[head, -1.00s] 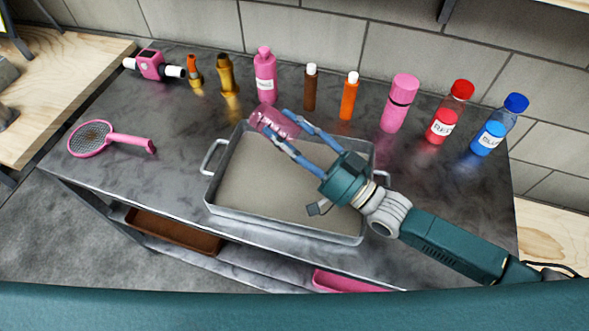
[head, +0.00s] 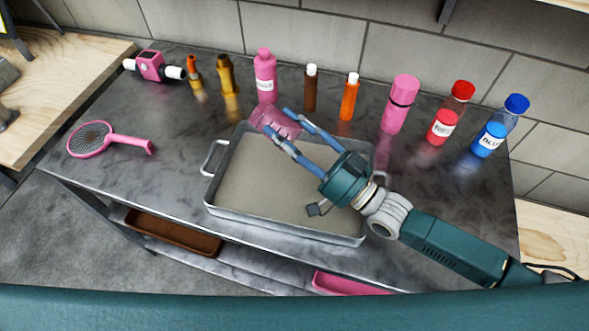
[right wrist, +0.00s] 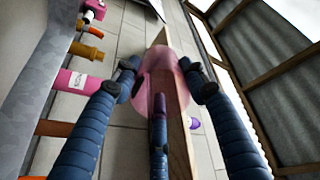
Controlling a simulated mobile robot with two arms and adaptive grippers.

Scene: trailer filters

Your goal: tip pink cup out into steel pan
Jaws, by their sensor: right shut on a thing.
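A translucent pink cup (head: 270,122) is at the back left corner of the steel pan, seemingly tilted. My right gripper (head: 289,127) is shut on it, one finger on each side. The cup also shows between the fingers in the right wrist view (right wrist: 168,72). The steel pan (head: 285,229) stands on the dark counter, with a flat beige inside. I cannot tell whether anything is in the cup. My left gripper is not in view.
Along the back stand a pink bottle (head: 265,78), brown bottle (head: 310,90), orange bottle (head: 348,98), pink flask (head: 399,105), red bottle (head: 449,115) and blue bottle (head: 498,127). A pink strainer (head: 92,139) lies left. The counter between strainer and pan is clear.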

